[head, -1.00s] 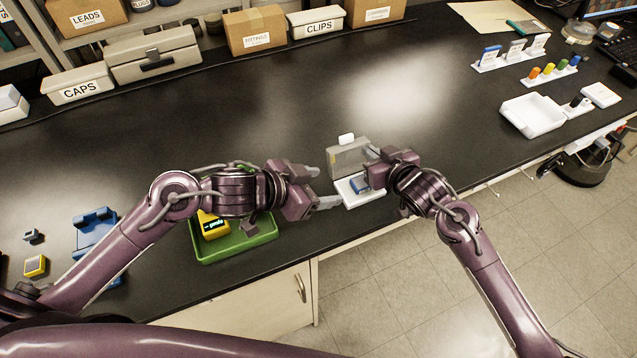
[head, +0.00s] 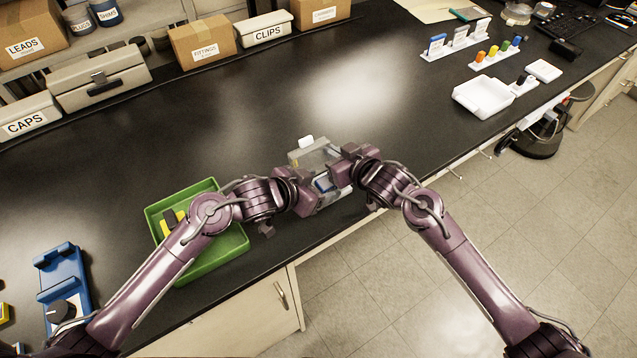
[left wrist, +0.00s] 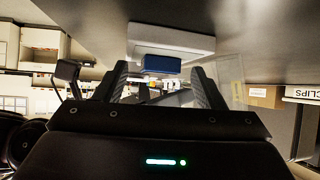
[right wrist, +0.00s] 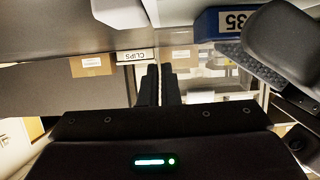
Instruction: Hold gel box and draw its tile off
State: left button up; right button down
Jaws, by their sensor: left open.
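The gel box (head: 307,160) stands near the front edge of the bench, its clear lid raised at the back. Its blue tile (left wrist: 162,65) sits on the white base (left wrist: 172,38); the number 35 shows on the tile (right wrist: 232,22) in the right wrist view. My left gripper (left wrist: 160,85) is open, coming from the left, with the tile framed between its fingertips. My right gripper (right wrist: 159,70) is closed at the right side of the box and appears to pinch the clear lid's side. The contact itself is hard to see through the clear plastic.
A green tray (head: 222,260) with a yellow device lies left of the gel box, partly under my left arm. A blue holder (head: 65,280) is further left. A white tray (head: 482,97) and racks stand at the right. The middle of the bench is clear.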

pick_arm(q)
jog(key=shift+w, duration=0.1)
grip_shut()
dwell(0.7)
